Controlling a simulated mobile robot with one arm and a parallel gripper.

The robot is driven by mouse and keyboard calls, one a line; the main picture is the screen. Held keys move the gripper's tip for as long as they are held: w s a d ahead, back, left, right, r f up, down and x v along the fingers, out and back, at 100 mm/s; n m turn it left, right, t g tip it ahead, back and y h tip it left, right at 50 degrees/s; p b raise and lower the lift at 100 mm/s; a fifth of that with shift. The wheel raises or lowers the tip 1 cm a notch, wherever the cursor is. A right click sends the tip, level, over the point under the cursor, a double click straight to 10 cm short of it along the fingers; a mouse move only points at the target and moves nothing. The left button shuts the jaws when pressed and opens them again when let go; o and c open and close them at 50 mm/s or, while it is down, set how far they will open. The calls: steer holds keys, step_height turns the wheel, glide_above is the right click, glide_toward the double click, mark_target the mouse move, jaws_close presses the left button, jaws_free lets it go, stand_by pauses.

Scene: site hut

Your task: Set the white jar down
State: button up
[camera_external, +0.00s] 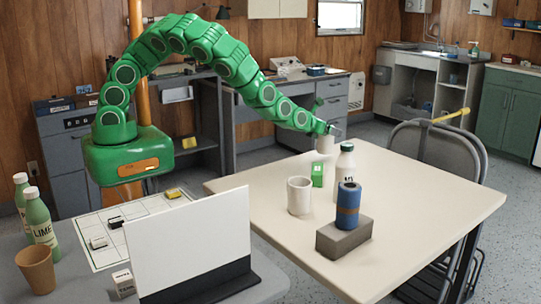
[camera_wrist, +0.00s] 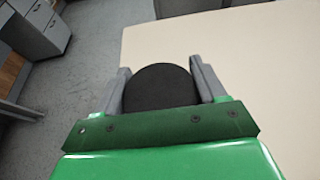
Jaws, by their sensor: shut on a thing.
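My gripper (camera_external: 332,130) is at the far edge of the cream table (camera_external: 250,190), its fingers pointing down. In the wrist view my gripper (camera_wrist: 166,85) has its two grey fingers either side of a round dark top, which looks like the lid of the white jar (camera_wrist: 163,86). In the external view the pale body of the white jar (camera_external: 325,145) shows just below the fingers, upright as far as I can see. Whether its base touches the tabletop or hangs just above it, I cannot tell.
Near the jar stand a white bottle with a dark cap (camera_external: 345,166) and a green box (camera_external: 317,174). A white mug (camera_external: 299,195) and a blue cylinder (camera_external: 348,205) on a grey block (camera_external: 343,238) stand nearer. The table's right side is clear. Folding chairs (camera_external: 440,145) stand behind it.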

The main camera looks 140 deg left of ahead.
mark_target(330, 139)
steer(key=shift+w+a+f, duration=0.1)
steer(key=shift+a+f, duration=0.25)
steer(key=shift+f, duration=1.5)
steer(key=shift+f, duration=0.1)
steer(key=o, duration=1.3)
steer(key=shift+v, duration=6.1)
